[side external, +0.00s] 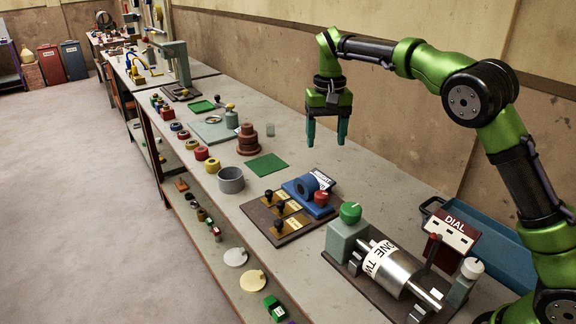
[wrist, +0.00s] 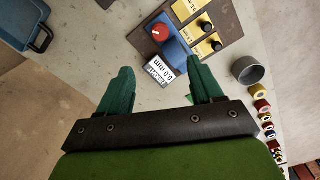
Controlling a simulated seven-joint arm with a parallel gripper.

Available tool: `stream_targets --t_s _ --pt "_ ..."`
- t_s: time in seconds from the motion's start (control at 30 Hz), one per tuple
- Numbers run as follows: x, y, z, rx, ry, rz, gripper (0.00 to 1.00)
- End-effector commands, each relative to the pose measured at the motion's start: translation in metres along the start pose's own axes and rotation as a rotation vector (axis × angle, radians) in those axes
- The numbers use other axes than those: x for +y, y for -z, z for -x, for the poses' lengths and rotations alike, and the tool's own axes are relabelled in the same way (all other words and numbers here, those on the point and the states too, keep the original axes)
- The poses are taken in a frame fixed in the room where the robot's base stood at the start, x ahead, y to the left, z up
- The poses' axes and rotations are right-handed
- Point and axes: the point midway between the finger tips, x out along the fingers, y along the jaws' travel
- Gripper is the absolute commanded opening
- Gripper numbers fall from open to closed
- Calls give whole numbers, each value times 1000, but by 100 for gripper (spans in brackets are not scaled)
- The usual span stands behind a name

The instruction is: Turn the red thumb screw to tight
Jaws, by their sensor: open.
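The red thumb screw (side external: 321,198) sits on the right end of a blue gauge block (side external: 300,192) with a dark round opening and a white label. In the wrist view the red screw (wrist: 160,32), with a white mark on top, stands on the blue block beyond my fingertips. My gripper (side external: 326,140) hangs fingers down above the bench, behind and well above the screw. Its two green fingers are apart with nothing between them; they also show in the wrist view (wrist: 162,80).
A brown board with black knobs (side external: 279,217) lies left of the gauge. A steel cylinder rig with a green knob (side external: 350,212) and a red "DIAL" box (side external: 446,236) stand in front. A grey cup (side external: 231,180) and green mat (side external: 266,167) are nearby. A blue tray (side external: 500,250) is at right.

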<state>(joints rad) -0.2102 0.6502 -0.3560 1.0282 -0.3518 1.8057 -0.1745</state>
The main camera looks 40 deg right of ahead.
Motion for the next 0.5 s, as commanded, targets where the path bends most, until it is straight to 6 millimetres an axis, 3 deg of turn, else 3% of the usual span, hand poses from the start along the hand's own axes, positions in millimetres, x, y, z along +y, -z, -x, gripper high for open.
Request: stream_targets --t_s 0.3,0.4,0.5 --pt "0 0 4 0 1 0 66" --pt "3 2 3 -1 3 -7 52" --pt "4 3 3 -7 13 84 51"
